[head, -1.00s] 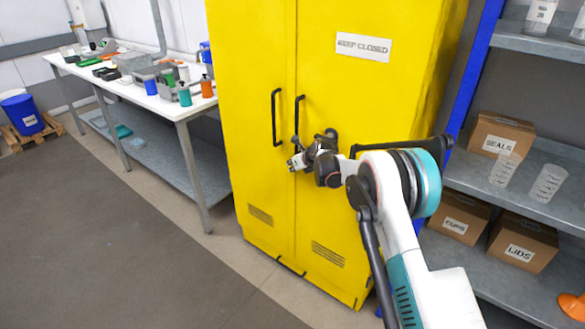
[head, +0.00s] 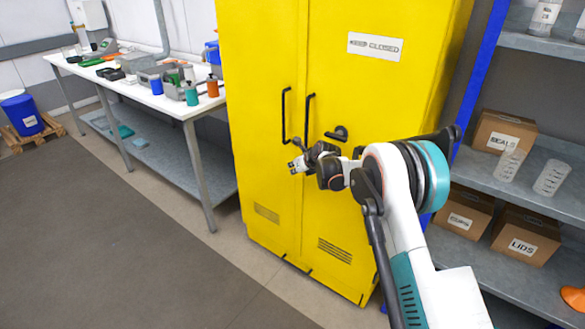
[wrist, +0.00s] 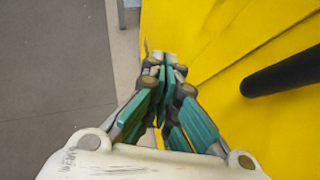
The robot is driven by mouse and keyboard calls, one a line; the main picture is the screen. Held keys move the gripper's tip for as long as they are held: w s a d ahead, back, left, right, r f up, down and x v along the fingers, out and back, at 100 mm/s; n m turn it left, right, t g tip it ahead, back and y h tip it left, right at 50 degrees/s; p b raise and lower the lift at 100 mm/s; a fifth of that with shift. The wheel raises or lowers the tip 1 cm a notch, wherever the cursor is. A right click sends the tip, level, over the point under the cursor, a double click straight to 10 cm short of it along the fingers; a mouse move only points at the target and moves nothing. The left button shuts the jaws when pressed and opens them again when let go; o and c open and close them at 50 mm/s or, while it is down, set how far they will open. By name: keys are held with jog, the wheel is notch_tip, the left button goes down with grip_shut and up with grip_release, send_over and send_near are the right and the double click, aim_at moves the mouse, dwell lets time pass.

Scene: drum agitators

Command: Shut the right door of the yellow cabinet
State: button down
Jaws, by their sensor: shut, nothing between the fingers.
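The yellow cabinet (head: 262,185) stands upright in the middle of the head view. Its right door (head: 350,190) carries a label, a black bar handle (head: 308,118) and a black latch knob (head: 337,133). The right door looks about flush with the left door (head: 252,80); I cannot rule out a small gap. My gripper (head: 294,166) is in front of the doors near the seam, below the handles. Its fingers are together and empty in the wrist view (wrist: 165,62), with yellow surface behind and to the right. I cannot tell whether the fingertips touch the cabinet.
A white-topped bench (head: 165,103) with bottles and trays stands to the left. Grey shelving (head: 555,205) with cartons and clear beakers stands close on the right. A blue bin (head: 22,112) is at the far left. The grey floor (head: 100,240) in front left is clear.

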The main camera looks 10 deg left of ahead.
jog(key=s+a+r+p, duration=0.3)
jog(key=s+r, duration=0.2)
jog(key=r, duration=0.1)
jog(key=s+d+r+n+h, duration=0.3)
jog(key=s+d+r+n, duration=1)
jog(key=s+d+r, duration=0.85)
jog(key=s+d+r+n+h, duration=0.1)
jog(key=s+d+r+n, duration=0.1)
jog(key=s+d+n, duration=0.35)
jog(key=s+d+r+n, duration=0.2)
jog(key=s+d, duration=0.1)
jog(key=s, duration=0.6)
jog(key=s+d+f+n+h, duration=0.1)
jog(key=s+d+f+n, duration=0.2)
jog(key=s, duration=0.4)
jog(key=s+d+f+n+h, duration=0.1)
jog(key=s+d+f+n, duration=0.1)
jog(key=s, duration=0.6)
jog(key=shift+d+f+n, duration=0.4)
jog(key=shift+f+n, duration=0.05)
jog(key=shift+n, duration=0.7)
